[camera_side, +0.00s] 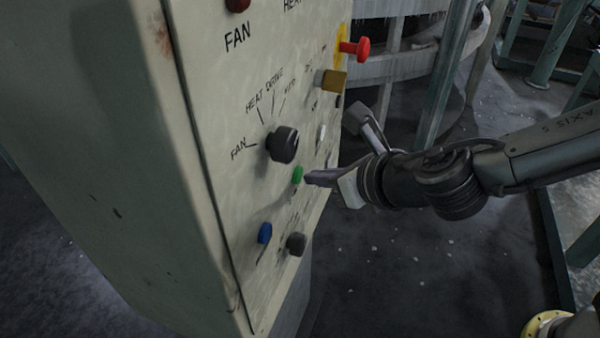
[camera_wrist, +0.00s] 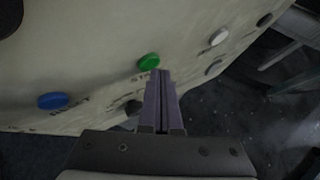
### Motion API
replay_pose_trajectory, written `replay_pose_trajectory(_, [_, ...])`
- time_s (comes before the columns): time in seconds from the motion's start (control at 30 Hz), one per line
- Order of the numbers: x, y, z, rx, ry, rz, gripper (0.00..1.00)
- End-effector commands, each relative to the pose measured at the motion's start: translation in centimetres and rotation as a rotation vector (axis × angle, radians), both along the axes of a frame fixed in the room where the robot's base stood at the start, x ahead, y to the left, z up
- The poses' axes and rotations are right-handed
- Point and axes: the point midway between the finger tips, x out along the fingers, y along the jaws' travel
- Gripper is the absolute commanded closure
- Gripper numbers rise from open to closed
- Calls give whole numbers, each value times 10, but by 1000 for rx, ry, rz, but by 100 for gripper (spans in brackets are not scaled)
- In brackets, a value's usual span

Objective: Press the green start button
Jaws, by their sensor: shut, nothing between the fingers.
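The green start button (camera_side: 297,175) is a small round button on the front of a pale control cabinet (camera_side: 225,120). It also shows in the wrist view (camera_wrist: 149,62), just beyond my fingertips. My gripper (camera_side: 308,178) is shut and empty, with its fingertips pointing at the panel right beside the green button. In the wrist view the closed fingers (camera_wrist: 161,75) end a little below and right of the button's middle. I cannot tell whether the tips touch the button.
A black rotary knob (camera_side: 283,145) sits above the green button. A blue button (camera_side: 265,233) and another dark knob (camera_side: 297,244) are below. A white button (camera_side: 322,131) and a red mushroom button (camera_side: 356,48) are higher up. Open floor lies below my arm.

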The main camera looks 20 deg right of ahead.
Motion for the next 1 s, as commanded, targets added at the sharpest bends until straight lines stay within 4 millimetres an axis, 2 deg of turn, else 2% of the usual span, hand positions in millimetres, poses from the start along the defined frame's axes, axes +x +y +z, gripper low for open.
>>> replay_pose_trajectory(1.0, [5, 5, 0, 0, 0, 0, 100])
